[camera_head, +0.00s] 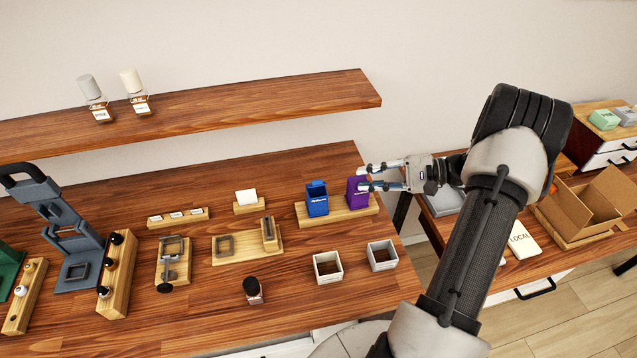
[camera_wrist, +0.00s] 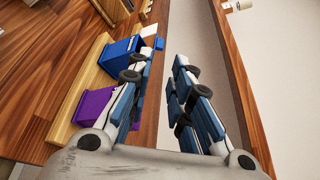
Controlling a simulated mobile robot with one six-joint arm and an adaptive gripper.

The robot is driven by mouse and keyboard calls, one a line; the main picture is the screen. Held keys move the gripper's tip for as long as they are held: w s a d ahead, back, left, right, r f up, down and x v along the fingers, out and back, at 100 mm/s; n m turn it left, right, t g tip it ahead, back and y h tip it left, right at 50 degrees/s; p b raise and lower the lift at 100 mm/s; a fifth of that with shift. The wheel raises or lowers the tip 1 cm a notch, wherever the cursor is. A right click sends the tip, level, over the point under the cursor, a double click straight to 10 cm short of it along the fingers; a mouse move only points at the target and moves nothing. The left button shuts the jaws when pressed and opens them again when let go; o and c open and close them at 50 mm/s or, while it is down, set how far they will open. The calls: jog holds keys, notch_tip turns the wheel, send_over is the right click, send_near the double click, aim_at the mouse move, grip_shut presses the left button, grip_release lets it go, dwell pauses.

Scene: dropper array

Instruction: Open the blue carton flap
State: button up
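The blue carton (camera_head: 317,205) stands upright on the left part of a wooden base. Its blue flap (camera_head: 316,187) shows raised at the top, but I cannot tell its exact angle. The purple carton (camera_head: 354,199) stands to its right on the same base. My gripper (camera_head: 363,178) is open and empty, in front of or above the purple carton's top in the head view. In the wrist view my fingers (camera_wrist: 164,62) are apart, with the blue carton (camera_wrist: 117,58) and purple carton (camera_wrist: 92,104) to their left. The left finger partly hides both cartons.
The wooden base (camera_head: 337,215) rests on the table. Two square open boxes, one white (camera_head: 327,268) and one grey (camera_head: 382,257), stand in front of it. A shelf (camera_head: 200,110) hangs above. A card holder (camera_head: 248,208) is to the left.

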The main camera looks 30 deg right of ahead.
aim_at(319, 181)
jog(key=b+x, duration=0.1)
jog(key=x, duration=1.1)
jog(key=shift+w+a+f, duration=0.15)
jog(key=shift+a+f, duration=0.05)
jog(key=shift+a, duration=0.15)
jog(key=shift+c, duration=0.5)
grip_shut()
